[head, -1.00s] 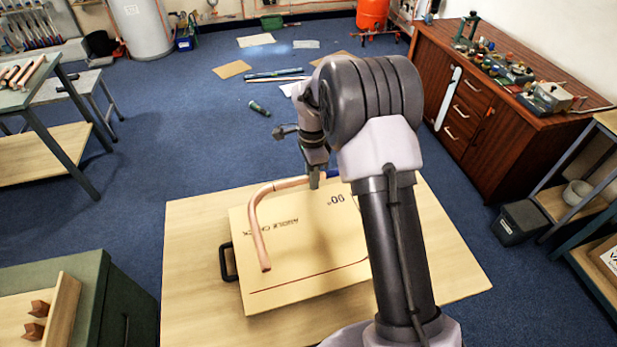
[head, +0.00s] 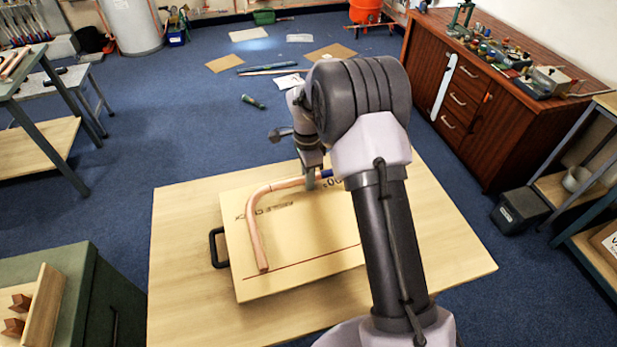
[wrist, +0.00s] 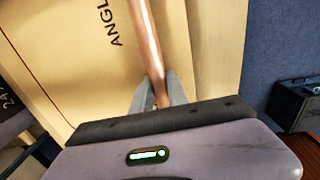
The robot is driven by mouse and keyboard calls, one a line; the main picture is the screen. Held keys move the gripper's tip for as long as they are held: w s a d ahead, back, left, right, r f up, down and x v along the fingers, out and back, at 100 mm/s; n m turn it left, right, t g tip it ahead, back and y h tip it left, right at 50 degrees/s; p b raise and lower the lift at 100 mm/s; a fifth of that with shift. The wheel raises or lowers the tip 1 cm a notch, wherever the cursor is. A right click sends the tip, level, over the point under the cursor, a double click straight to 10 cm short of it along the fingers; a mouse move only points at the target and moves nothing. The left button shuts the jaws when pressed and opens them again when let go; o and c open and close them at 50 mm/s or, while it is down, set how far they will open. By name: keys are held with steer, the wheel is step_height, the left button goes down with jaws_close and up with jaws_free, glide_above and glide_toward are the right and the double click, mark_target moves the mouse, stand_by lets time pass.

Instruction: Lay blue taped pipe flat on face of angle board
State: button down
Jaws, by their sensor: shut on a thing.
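The blue taped pipe (head: 256,232) is a copper tube with a rounded bend, in the head view above or on the angle board (head: 300,262). One leg runs toward the front of the board, the other runs right to my gripper (head: 311,178). A bit of blue tape shows just right of the gripper. In the wrist view my gripper (wrist: 158,98) is shut on the copper pipe (wrist: 147,45). The board is pale, with a printed angle check label, a 90° mark and a red line. I cannot tell whether the pipe touches its face. My arm hides the board's right part.
The board lies on a light wooden table (head: 180,290) with free room around it. A black handle (head: 217,248) sticks out at the board's left edge. A green cabinet (head: 85,275) stands at front left, and a red-brown cabinet (head: 480,110) at right.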

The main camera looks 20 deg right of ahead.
steer(key=c, duration=1.2)
jaws_free()
steer(key=shift+s+f, duration=0.5)
steer(key=shift+f, duration=0.05)
steer(key=shift+c, duration=1.4)
steer(key=shift+o, duration=0.8)
steer(key=shift+w+r+p, duration=0.2)
steer(key=shift+r+p, duration=0.35)
steer(key=shift+r, duration=0.1)
steer(key=shift+w+r+p, duration=0.15)
steer(key=shift+r+p, duration=0.8)
steer(key=shift+r, duration=0.5)
steer(key=shift+w+r+p, duration=0.15)
steer(key=shift+r+p, duration=0.8)
steer(key=shift+r, duration=0.5)
